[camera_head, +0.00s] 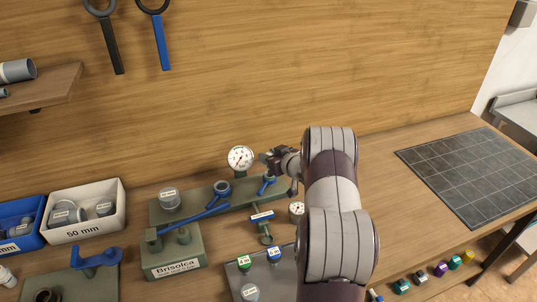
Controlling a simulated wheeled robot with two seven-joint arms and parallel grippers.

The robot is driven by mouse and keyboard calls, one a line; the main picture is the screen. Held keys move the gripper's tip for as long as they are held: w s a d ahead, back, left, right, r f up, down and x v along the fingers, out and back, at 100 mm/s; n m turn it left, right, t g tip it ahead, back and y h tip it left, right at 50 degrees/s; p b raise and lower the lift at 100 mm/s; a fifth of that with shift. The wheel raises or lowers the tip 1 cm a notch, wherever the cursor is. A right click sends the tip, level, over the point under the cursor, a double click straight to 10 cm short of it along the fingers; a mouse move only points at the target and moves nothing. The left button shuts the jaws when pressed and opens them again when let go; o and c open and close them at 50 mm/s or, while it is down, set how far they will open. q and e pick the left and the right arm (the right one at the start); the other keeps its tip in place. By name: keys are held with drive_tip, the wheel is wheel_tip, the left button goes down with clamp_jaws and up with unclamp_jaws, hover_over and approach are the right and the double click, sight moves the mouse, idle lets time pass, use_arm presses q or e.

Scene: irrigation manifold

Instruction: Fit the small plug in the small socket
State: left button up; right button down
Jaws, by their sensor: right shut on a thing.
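My left gripper is out of view.
A gauge (240,158) stands behind the manifold. A long blue lever (200,217) crosses its front. A grey tray (235,275) with labelled plugs is nearer. A white bin (86,233) is at left. A dark grid mat (475,173) lies at right, with bare bench before it.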

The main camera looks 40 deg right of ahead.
drive_tip(key=shift+w+f, duration=0.45)
drive_tip(key=shift+f, duration=0.25)
drive_tip(key=shift+s+r, duration=0.3)
drive_tip(key=shift+s, duration=0.05)
drive_tip(key=shift+w+f, duration=0.2)
drive_tip(key=shift+f, duration=0.15)
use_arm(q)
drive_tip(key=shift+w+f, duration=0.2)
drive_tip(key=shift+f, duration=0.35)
use_arm(e)
drive_tip(key=shift+f, duration=0.1)
drive_tip(key=shift+s+f, duration=0.15)
drive_tip(key=shift+s, duration=0.05)
use_arm(q)
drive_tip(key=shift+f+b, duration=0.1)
drive_tip(key=shift+b, duration=0.2)
use_arm(e)
drive_tip(key=shift+f, duration=0.3)
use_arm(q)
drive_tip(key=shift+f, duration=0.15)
use_arm(e)
drive_tip(key=shift+f, duration=0.3)
